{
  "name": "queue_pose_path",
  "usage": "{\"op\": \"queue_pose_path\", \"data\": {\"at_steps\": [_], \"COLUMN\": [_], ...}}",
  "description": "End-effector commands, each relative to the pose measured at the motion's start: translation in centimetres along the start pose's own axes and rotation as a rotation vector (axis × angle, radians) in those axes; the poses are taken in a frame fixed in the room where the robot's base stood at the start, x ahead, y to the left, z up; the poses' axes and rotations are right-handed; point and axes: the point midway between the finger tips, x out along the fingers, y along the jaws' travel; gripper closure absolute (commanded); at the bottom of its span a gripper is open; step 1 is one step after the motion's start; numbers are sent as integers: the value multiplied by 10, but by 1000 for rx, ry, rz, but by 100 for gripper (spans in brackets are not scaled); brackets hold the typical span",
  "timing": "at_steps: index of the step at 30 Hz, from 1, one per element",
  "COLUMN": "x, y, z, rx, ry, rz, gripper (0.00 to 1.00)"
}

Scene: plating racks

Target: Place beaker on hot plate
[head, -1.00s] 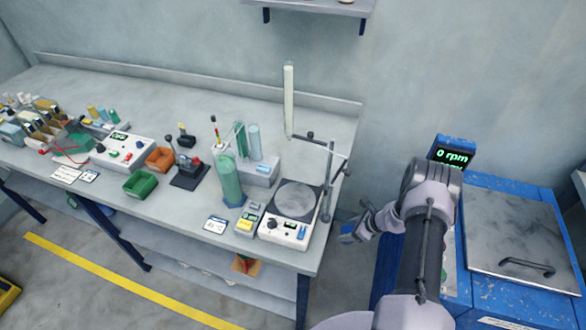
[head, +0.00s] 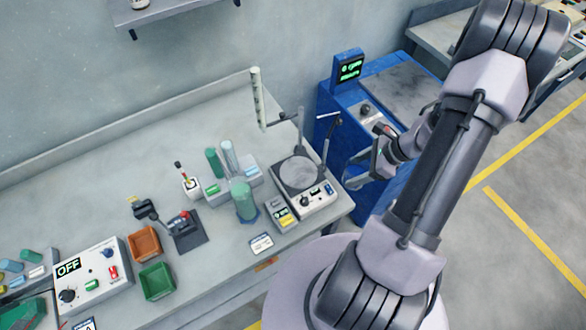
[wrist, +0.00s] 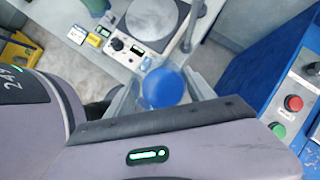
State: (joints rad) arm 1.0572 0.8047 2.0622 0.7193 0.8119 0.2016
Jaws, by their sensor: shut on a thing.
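The hot plate (head: 300,173) is a white box with a round grey top and a front control panel, near the right end of the bench. Its round top is empty. It also shows at the top of the wrist view (wrist: 152,18). My gripper (wrist: 165,92) is shut on a round blue thing, seen from above, which looks like the beaker (wrist: 164,88) with blue contents. In the head view my gripper (head: 368,168) is right of the hot plate, apart from it, near the blue cabinet. The beaker is hard to make out there.
A support stand (head: 299,135) rises at the hot plate's back right. A green cylinder (head: 243,202) and a small grey-yellow device (head: 279,213) stand to its left. A blue cabinet (head: 350,105) with buttons is close on the right.

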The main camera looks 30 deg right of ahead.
Motion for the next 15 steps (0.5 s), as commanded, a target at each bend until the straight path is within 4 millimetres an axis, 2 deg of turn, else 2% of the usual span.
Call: {"op": "queue_pose_path", "data": {"at_steps": [9, 15], "x": [55, 71], "y": [1, 0], "z": [84, 109], "rx": [-5, -2], "ry": [0, 0], "rz": [4, 1], "gripper": [86, 86]}}
